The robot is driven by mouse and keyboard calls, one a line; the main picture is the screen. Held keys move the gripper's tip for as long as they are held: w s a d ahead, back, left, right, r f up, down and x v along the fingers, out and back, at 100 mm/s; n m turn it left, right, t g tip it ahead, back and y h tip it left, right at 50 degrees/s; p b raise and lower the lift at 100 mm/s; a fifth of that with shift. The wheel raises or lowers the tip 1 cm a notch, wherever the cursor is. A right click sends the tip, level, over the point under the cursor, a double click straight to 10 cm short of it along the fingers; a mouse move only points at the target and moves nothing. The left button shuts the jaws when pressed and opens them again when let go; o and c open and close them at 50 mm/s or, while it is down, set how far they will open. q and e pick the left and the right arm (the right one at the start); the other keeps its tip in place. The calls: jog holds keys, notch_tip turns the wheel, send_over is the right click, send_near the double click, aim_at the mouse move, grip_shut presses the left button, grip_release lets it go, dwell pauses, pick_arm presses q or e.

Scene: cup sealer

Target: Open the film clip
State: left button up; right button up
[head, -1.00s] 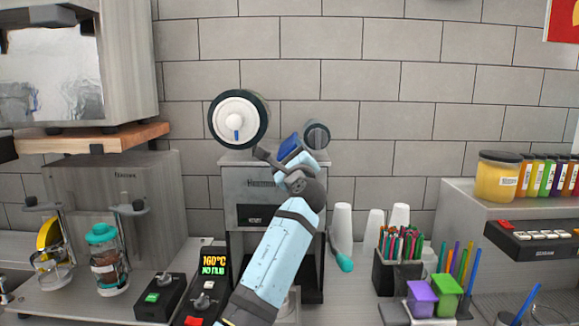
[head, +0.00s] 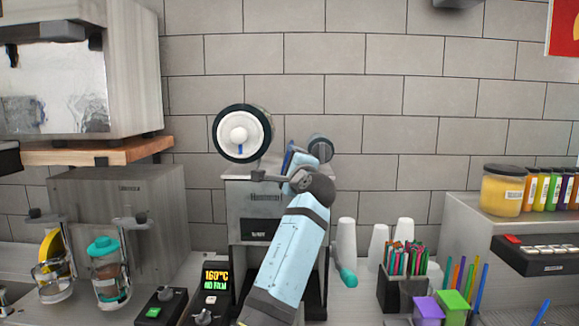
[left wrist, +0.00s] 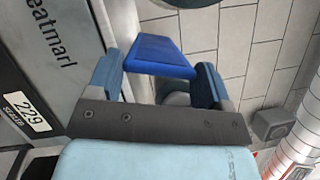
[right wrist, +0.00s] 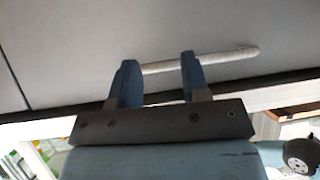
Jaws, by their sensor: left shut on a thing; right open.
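The film clip, a blue flap (left wrist: 160,57), sits between the two fingers of my left gripper (left wrist: 162,80) in the left wrist view. In the head view a narrow strip of the blue clip (head: 287,160) shows at the top of the sealer (head: 262,200), by my left gripper (head: 288,172). The left gripper is shut on the clip; my arm covers part of the sealer front. My right gripper (right wrist: 154,85) shows only in the right wrist view, open, with a pale bar handle (right wrist: 205,60) behind its fingers.
A large white film roll (head: 241,134) is left above the sealer, a smaller dark roller (head: 321,148) right of it. White cups (head: 378,246) and a straw holder (head: 402,285) stand right. The temperature controller (head: 212,290) stands in front.

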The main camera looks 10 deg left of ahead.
pick_arm(q)
jog(key=o, duration=0.9)
